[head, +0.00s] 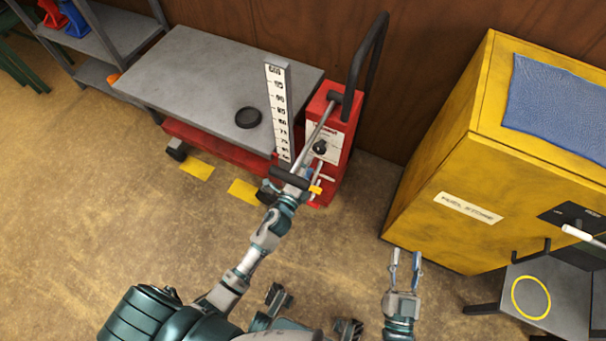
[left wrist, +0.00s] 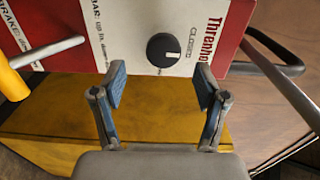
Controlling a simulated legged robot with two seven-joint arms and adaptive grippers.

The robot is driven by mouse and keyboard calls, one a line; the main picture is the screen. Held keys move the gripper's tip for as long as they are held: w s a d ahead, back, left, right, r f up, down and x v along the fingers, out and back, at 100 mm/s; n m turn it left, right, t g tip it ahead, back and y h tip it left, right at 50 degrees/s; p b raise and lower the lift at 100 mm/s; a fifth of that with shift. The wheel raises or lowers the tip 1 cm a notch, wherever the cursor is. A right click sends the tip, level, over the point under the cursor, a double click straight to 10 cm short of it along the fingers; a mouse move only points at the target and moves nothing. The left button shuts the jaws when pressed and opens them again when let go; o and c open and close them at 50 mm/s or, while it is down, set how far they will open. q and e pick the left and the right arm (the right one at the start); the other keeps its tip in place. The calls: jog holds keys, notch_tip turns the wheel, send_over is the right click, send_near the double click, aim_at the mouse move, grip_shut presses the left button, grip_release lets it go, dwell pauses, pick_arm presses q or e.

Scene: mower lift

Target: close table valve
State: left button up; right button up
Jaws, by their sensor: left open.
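The valve is a round black knob (left wrist: 163,50) with a pale pointer mark, on the white label panel of the red lift unit (head: 325,110). The knob also shows in the head view (head: 320,147). My left gripper (left wrist: 160,86) is open, its blue-padded fingers either side of the knob's line but short of it, not visibly touching it. In the head view this gripper is partly hidden behind the lever's black grip (head: 289,179). My right gripper (head: 405,256) is open and empty above the floor.
The grey lift table (head: 200,75) carries a black disc (head: 248,117), with a scale post (head: 279,110) beside it. A metal lever crosses before the unit; a yellow brake grip (head: 315,190) sits low. A yellow cabinet (head: 450,170) stands right. Floor is clear between.

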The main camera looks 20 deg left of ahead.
pick_arm(q)
jog(key=s, duration=0.4)
jog(key=shift+s+a, duration=0.1)
jog(key=shift+s, duration=0.25)
